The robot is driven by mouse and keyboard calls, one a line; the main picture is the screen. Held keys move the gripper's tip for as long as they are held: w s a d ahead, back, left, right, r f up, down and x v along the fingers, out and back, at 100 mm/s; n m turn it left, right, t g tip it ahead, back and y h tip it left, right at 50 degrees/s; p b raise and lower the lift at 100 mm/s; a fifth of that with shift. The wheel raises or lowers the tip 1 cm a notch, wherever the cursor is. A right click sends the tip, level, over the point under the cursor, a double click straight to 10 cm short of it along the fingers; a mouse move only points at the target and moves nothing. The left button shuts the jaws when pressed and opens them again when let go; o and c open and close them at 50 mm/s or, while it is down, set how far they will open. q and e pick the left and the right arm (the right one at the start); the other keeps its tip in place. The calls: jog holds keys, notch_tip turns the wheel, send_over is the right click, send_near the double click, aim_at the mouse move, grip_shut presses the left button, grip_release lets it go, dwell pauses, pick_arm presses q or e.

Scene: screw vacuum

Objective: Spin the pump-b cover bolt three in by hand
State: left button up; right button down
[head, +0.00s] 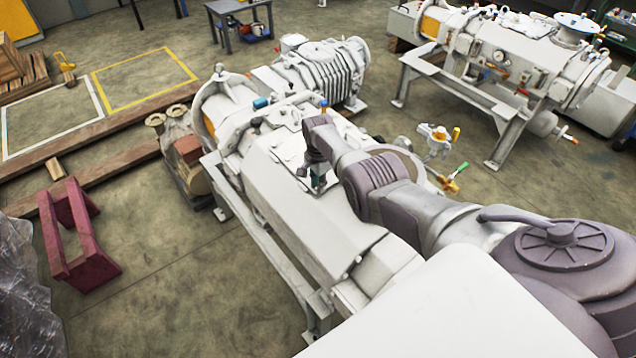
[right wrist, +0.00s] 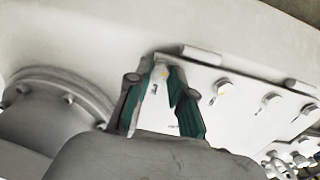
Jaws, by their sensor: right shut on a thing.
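Pump-b is the large white machine (head: 285,210) in the middle of the head view. Its pale cover plate (right wrist: 235,112) fills the centre and right of the right wrist view. My right gripper (head: 317,182) is over the pump's top, pointing down. In the right wrist view my right gripper (right wrist: 161,82) has its teal fingers closed around a cover bolt (right wrist: 160,72) near the plate's left corner. The fingers partly hide the bolt, so its depth in the hole cannot be told. My left gripper is in neither view.
Other cover bolts (right wrist: 220,90) stand along the plate's upper edge. A round flange (right wrist: 55,105) lies left of the fingers. A second white pump (head: 500,55) stands at the back right. A dark red stand (head: 75,235) is on the floor at left.

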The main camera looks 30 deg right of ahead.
jog(key=shift+w+d+r+m, duration=0.1)
jog(key=shift+w+r+m, duration=0.1)
jog(key=shift+m, duration=0.5)
jog(key=shift+w+d+r+m, duration=0.1)
jog(key=shift+r+m, duration=0.05)
jog(key=shift+m, duration=0.55)
jog(key=c, duration=1.1)
grip_release()
jog(key=shift+s+a, duration=0.1)
jog(key=shift+o, duration=0.4)
jog(key=shift+s, duration=0.15)
jog(key=shift+a+f, duration=0.1)
